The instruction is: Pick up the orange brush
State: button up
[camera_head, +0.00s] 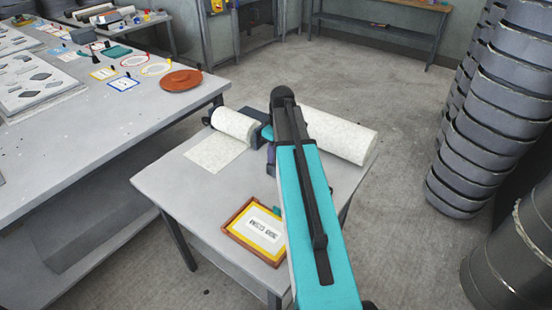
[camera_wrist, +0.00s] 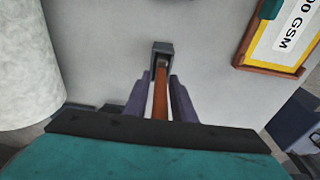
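The orange brush shows in the wrist view as an orange-brown handle (camera_wrist: 160,95) with a grey, box-like end (camera_wrist: 162,48). It points away from my gripper over the small grey table (camera_head: 175,185). My gripper (camera_wrist: 159,85) has its two dark purple fingers on either side of the handle. Narrow light gaps show between the handle and both fingers, so it looks open around or just above the handle. The near end of the handle is hidden by my gripper. In the head view my arm hides the brush; only a bit of my gripper (camera_head: 271,158) shows.
A large white roll (camera_head: 338,135) and a smaller roll with a loose sheet (camera_head: 215,153) lie on the same table. A framed yellow label (camera_head: 256,232) lies near its front edge. A larger grey table (camera_head: 110,125) stands left, and stacked grey rings (camera_head: 490,125) stand right.

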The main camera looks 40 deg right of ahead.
grip_shut()
jog(key=shift+r, duration=0.15)
jog(key=shift+r+b, duration=1.15)
jog(key=shift+r, duration=3.7)
